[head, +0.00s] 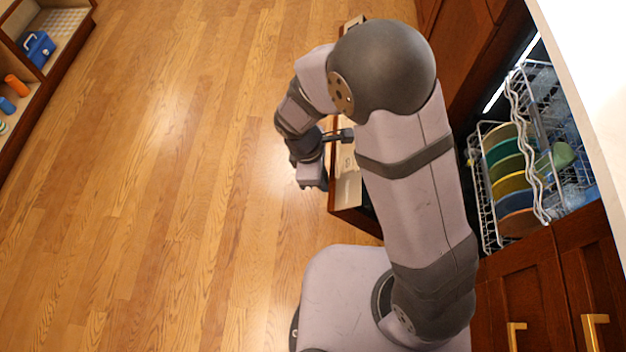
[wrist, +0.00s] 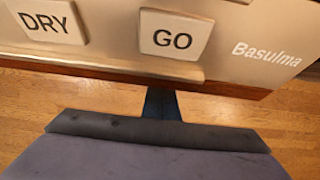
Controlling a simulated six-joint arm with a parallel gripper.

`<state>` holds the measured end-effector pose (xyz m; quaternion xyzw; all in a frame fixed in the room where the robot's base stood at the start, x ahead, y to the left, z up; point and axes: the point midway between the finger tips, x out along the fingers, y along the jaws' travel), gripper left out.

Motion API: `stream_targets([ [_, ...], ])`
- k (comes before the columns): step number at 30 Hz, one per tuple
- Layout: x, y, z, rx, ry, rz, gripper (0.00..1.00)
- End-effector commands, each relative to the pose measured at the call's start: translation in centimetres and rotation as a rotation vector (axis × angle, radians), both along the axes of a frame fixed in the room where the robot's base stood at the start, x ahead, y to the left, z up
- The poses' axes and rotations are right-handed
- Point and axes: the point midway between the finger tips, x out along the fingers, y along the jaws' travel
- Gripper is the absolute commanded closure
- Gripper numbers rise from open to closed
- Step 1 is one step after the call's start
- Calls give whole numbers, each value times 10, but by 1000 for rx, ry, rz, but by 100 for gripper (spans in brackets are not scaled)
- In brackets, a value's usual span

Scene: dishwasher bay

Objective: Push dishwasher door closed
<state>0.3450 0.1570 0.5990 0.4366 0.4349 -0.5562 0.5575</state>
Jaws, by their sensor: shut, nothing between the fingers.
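The dishwasher door (head: 347,190) stands open in the head view, its cream top strip and dark wooden edge out to the left of the bay. My arm hides much of it. In the wrist view the door's cream control panel (wrist: 215,40) fills the top, with DRY and GO buttons and the name Basulma. My gripper (head: 347,135) is shut and empty at the door's outer edge. In the wrist view my gripper (wrist: 160,92) points at the wooden edge just below the GO button. I cannot tell whether it touches.
A dish rack (head: 487,215) with several coloured plates (head: 508,168) is in the bay at right, beneath the white counter (head: 585,60). Wooden cabinets with brass handles (head: 516,335) stand at lower right. The wooden floor (head: 170,200) to the left is clear up to a shelf (head: 68,60).

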Motion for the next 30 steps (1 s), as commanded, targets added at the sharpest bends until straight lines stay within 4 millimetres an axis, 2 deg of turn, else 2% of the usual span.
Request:
stream_targets([
  [1,-1,-12,19,-9,6,-5,100],
  [12,-4,-85,87,-12,12,-7,100],
  [21,-5,-148,134,70,12,-14,100],
  [30,-5,-214,171,130,11,-10,100],
])
